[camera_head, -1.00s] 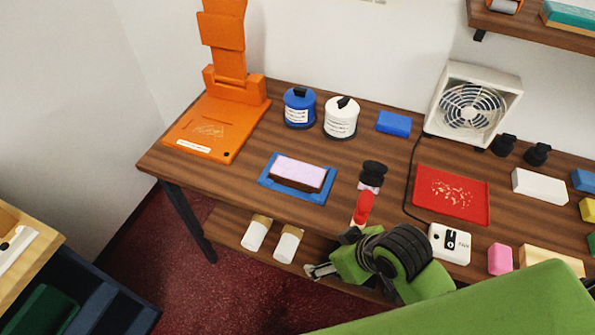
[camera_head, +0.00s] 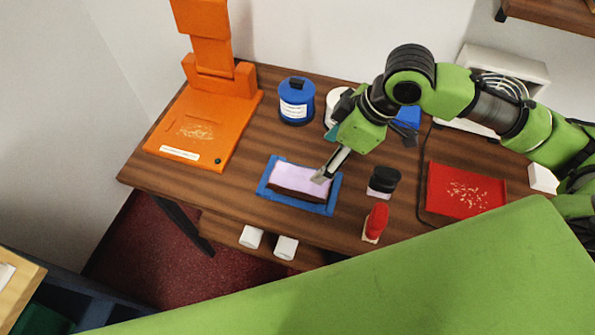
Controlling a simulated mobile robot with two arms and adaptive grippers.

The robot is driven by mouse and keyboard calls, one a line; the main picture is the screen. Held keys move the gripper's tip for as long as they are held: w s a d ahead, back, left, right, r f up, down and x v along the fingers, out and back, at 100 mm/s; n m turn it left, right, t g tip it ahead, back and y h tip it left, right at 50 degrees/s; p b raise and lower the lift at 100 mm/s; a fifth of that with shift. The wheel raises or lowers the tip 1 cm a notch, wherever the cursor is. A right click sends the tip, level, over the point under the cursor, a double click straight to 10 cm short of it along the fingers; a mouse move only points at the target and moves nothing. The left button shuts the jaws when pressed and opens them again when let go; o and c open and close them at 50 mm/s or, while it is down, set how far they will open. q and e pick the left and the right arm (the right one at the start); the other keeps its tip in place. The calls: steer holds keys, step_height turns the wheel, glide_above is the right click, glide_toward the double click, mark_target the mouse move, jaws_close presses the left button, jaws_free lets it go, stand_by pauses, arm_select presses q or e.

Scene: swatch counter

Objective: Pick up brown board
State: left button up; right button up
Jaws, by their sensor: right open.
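The brown board (camera_head: 297,195) lies in a shallow blue tray (camera_head: 264,188) on the wooden table. Its top carries a pale lilac layer, and its brown side shows along the near edge. My right gripper (camera_head: 321,177) comes down from the upper right, over the right end of the board. It is open. The fingertips look close to the board's top at that end, but I cannot tell whether they touch it. My left gripper is not in view.
An orange stand (camera_head: 205,120) is at the left, with a blue canister (camera_head: 296,102) behind the tray. A black-topped stamp (camera_head: 383,181), a red-handled item (camera_head: 376,222) and a red tray (camera_head: 466,190) are to the right. Bare table lies left of the blue tray.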

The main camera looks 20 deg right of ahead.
glide_above(301, 179)
steer(key=s+d, duration=0.1)
steer(key=d, duration=0.1)
step_height(301, 179, down, 7)
steer(key=shift+s+f+p, duration=0.1)
steer(key=shift+s+p, duration=0.05)
steer(key=shift+p, duration=0.15)
steer(key=p+x, duration=0.1)
steer(key=x, duration=0.3)
steer(key=shift+a+f, duration=0.15)
steer(key=shift+f, duration=0.1)
steer(key=shift+a+f, duration=0.1)
steer(key=shift+f, duration=0.4)
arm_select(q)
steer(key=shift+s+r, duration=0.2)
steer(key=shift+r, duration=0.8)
arm_select(e)
steer(key=c, duration=1.3)
